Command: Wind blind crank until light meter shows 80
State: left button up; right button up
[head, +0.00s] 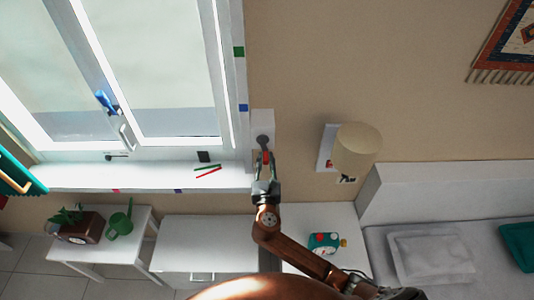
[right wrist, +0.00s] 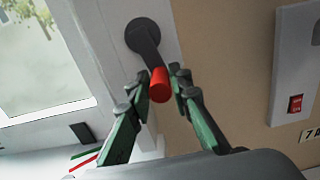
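The blind crank (right wrist: 145,38) is a dark round hub with a short arm on the white plate right of the window. Its red handle (right wrist: 160,86) points toward the right wrist camera. In the head view my right gripper (head: 265,164) is just below the crank hub (head: 262,140). Pale blinds (head: 165,75) cover most of the window panes, with a grey-blue strip below. I cannot identify the light meter or read a value. My left gripper is not in view.
A lamp (head: 357,150) stands out right of the crank. A wall panel (right wrist: 298,60) has a red switch (right wrist: 295,104). Red and green sticks (head: 208,171) and a dark block (head: 204,156) lie on the sill. A teal device (head: 324,242) stands on the white cabinet below.

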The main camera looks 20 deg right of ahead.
jog(key=shift+w+a+f, duration=0.1)
jog(key=shift+w+a, duration=0.15)
jog(key=shift+a, duration=0.6)
jog(key=shift+w+a+r+p, duration=0.1)
jog(key=shift+a+r+p, duration=0.2)
jog(key=shift+p, duration=0.3)
jog(key=shift+a+f, duration=0.1)
jog(key=shift+f, duration=0.05)
jog(key=o, duration=0.8)
jog(key=shift+c, duration=0.2)
